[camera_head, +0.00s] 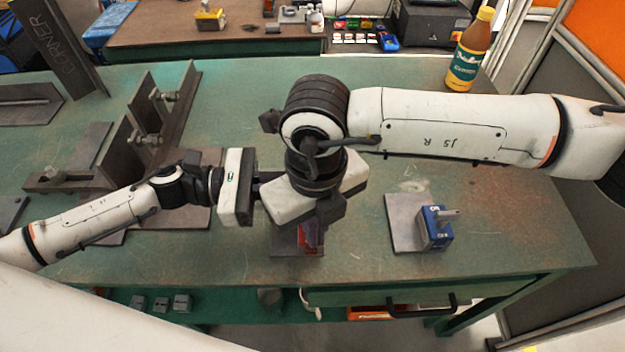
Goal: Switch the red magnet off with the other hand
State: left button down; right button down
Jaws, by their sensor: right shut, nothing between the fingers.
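The red magnet (309,236) stands on a small dark steel plate (287,248) near the front middle of the green table. Only part of its red side shows; its top and switch are hidden under my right gripper. My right gripper (326,214) points down just over the red magnet, shut and empty. I cannot tell whether it touches the magnet. My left gripper (264,184) comes in from the left, at the upper left of the magnet. Its fingers reach behind my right gripper, so their opening and anything between them are hidden.
A blue magnet (435,229) with a grey lever sits on another steel plate (404,232) to the right. A steel angle fixture (165,120) with clamps stands at left. A brown bottle (468,50) stands at the back right. The table's right front (520,225) is clear.

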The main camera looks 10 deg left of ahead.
jog(key=shift+s+a, duration=0.2)
jog(key=shift+a, duration=0.55)
dwell(1.5)
jog(key=shift+w+a, duration=0.15)
jog(key=shift+a, duration=0.45)
dwell(1.4)
jog(key=shift+d, duration=0.1)
jog(key=shift+s+d+r, duration=0.1)
jog(key=shift+s, duration=0.25)
notch_tip(320, 180, up, 7)
dwell(0.7)
dwell(0.7)
notch_tip(320, 180, up, 12)
dwell(0.5)
